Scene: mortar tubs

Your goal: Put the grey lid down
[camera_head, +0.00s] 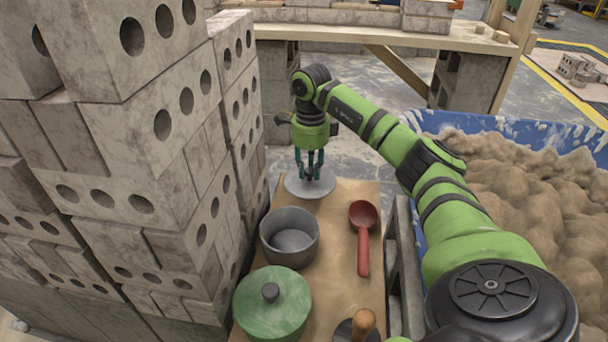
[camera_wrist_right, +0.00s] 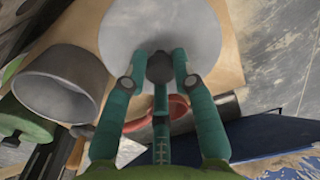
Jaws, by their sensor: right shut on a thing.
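My right gripper (camera_head: 310,174) is shut on the knob of the grey lid (camera_head: 297,187), near the far end of the wooden board (camera_head: 345,192). In the right wrist view the green fingers close on the dark knob (camera_wrist_right: 160,67), with the pale lid disc (camera_wrist_right: 160,22) beyond them. I cannot tell whether the lid touches the board or hangs just above it. The open grey tub (camera_head: 290,238) stands nearer on the board, apart from the lid. My left gripper is not in view.
A tub with a green lid (camera_head: 271,302), a red scoop (camera_head: 363,225) and a wooden-handled tool (camera_head: 362,324) are on the board. A tall block stack (camera_head: 150,160) borders it on the left. A blue container of sand (camera_head: 520,180) is on the right.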

